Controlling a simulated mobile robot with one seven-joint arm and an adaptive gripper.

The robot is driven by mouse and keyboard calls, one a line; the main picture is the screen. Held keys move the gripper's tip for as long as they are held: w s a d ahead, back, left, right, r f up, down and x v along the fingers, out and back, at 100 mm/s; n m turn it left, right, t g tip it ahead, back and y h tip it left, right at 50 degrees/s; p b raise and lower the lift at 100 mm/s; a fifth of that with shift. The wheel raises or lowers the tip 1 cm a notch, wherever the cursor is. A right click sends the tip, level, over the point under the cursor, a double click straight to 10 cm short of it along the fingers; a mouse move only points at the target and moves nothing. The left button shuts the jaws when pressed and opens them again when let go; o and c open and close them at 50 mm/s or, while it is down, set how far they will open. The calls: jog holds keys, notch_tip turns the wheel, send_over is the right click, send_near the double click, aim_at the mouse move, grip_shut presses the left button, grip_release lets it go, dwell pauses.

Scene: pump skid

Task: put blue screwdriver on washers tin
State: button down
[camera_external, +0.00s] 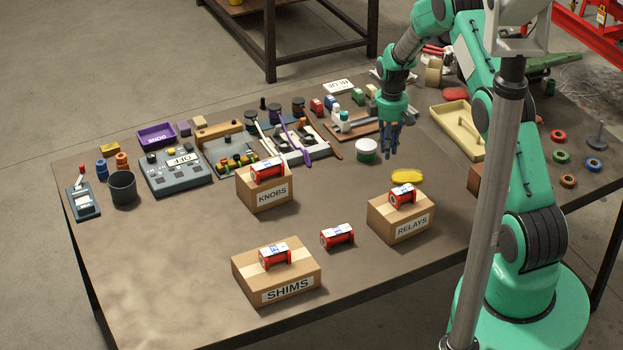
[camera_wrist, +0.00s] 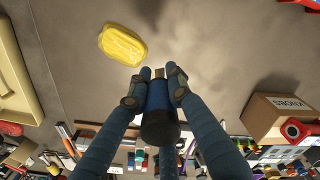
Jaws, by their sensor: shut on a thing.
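My gripper (camera_external: 391,150) points down above the table, behind the yellow tin. In the wrist view my gripper (camera_wrist: 158,84) is shut on a blue, dark-ended cylinder, which I take for the blue screwdriver (camera_wrist: 157,100). Its shaft cannot be made out, and it blends with the blue fingers in the external view. A flat yellow tin (camera_external: 407,177) lies on the table in front of my gripper; it also shows in the wrist view (camera_wrist: 123,44), apart from the fingers. Its raised lettering is unreadable, so I cannot tell if it is the washers tin.
A white-lidded green tub (camera_external: 366,146) stands left of my gripper. Boxes marked RELAYS (camera_external: 402,221), KNOBS (camera_external: 265,192) and SHIMS (camera_external: 277,277) each bear a red part. A cream tray (camera_external: 438,112) lies right. The table's front left is clear.

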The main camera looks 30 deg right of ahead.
jog(key=shift+w+a, duration=0.15)
jog(key=shift+w, duration=0.05)
dwell(0.3)
jog(key=p, duration=0.1)
send_over(366, 144)
jog(key=shift+s+f, duration=0.1)
jog(key=shift+f, duration=0.65)
dwell(0.5)
jog(key=shift+f+p, duration=0.3)
jog(key=shift+f, duration=1.5)
jog(key=shift+f, duration=0.1)
jog(key=c, duration=1.6)
grip_release()
